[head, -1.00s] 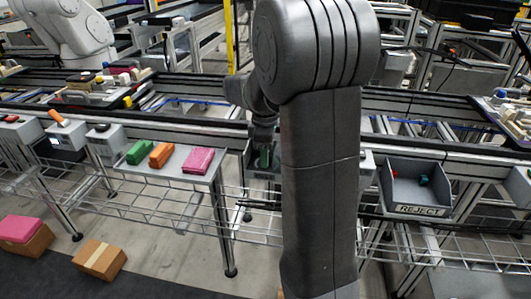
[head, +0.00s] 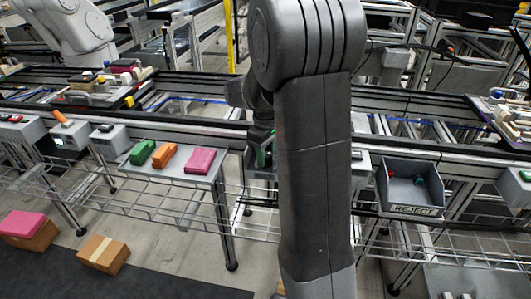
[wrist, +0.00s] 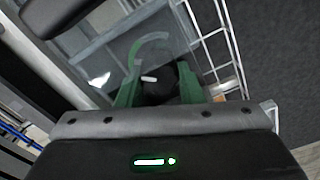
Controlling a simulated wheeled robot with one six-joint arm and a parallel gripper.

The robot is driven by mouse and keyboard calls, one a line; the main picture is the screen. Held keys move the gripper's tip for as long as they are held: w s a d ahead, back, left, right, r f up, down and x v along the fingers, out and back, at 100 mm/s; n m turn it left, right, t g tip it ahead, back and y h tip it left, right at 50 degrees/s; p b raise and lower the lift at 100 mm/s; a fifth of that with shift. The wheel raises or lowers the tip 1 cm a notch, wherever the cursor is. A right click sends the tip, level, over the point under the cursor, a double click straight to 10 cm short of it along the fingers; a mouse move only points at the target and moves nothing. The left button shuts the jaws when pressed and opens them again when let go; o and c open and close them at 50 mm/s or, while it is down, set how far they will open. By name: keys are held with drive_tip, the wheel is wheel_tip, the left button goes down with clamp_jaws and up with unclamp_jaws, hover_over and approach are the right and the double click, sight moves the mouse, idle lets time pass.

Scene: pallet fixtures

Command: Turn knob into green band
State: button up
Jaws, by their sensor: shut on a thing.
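In the wrist view, a black round knob (wrist: 161,88) with a white pointer mark sits on a grey panel. My gripper (wrist: 159,90) has its green fingers on either side of the knob and is shut on it. The white mark points left in the picture, towards the left finger. A green band (wrist: 150,37) curves around the upper left of the knob; the mark seems to lie just below its left end. The finger may hide part of that end. In the head view my gripper (head: 264,150) is at the grey box, mostly behind my arm; the knob is hidden there.
A small shelf (head: 215,179) holds green, orange and pink blocks left of my gripper. A grey REJECT bin (head: 399,204) with small red and green items stands right of my arm. A wire rack (head: 150,206) runs below. Cardboard boxes (head: 103,257) lie on the floor.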

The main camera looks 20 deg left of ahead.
sight(266, 154)
idle(0.3)
drive_tip(key=o, duration=0.7)
wheel_tip(266, 154, up, 14)
drive_tip(key=p, duration=1.1)
drive_tip(key=shift+p, duration=0.35)
drive_tip(key=shift+f, duration=0.1)
